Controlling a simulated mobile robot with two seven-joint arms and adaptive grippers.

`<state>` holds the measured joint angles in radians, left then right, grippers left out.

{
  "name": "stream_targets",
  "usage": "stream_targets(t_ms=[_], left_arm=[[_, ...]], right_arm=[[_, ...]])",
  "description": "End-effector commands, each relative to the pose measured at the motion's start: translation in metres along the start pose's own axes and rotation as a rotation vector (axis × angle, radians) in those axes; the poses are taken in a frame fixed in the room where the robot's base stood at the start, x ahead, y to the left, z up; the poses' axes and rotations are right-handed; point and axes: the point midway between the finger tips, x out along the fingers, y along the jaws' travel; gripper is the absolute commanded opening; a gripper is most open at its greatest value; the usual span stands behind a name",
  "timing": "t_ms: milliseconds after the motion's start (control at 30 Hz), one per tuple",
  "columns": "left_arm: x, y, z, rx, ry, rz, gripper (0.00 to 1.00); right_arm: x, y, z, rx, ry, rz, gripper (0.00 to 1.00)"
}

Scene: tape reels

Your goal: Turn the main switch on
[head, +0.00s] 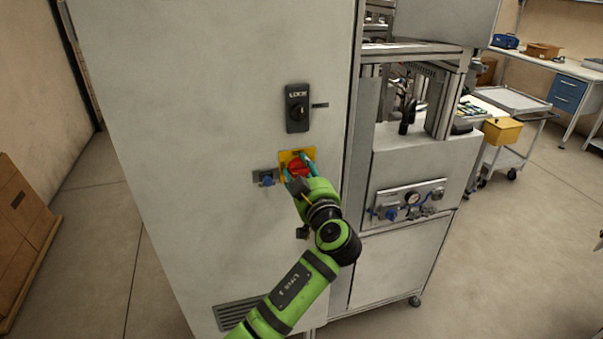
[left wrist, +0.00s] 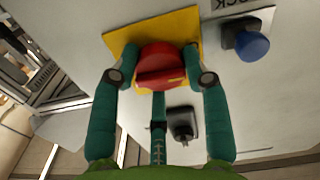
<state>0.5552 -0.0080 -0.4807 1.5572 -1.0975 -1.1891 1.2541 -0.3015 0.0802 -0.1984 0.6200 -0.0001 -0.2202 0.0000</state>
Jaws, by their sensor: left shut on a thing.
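The main switch (head: 297,167) is a red rotary knob on a yellow plate (head: 284,154), set in the front of a tall grey cabinet (head: 200,110). In the left wrist view the red knob (left wrist: 160,62) stands in front of the yellow plate (left wrist: 180,22). My left gripper (head: 298,171) is shut on the knob, with teal fingers (left wrist: 160,75) on both sides of it and a third finger below it in the left wrist view. The fingers and palm hide part of the knob in the head view. My right gripper is not in view.
A black lock handle (head: 297,108) sits above the switch. A blue knob (head: 266,179) on a small plate is close on its left. A machine with a gauge panel (head: 405,202) adjoins the cabinet on the right. A wooden crate (head: 22,235) stands at the left.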

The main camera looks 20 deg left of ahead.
Motion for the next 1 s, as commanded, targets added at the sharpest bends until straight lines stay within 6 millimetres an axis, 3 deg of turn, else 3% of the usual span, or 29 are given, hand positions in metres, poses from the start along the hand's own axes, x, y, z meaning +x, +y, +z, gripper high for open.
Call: stream_targets(t_ms=[367,1000], left_arm=[[-0.001,-0.002,0.008,0.103,-0.014,-0.002,0.13],[0.0,-0.005,0.008,0.675,-0.022,-0.002,0.13]], right_arm=[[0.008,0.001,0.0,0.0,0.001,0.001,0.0],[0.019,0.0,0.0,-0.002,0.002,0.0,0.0]])
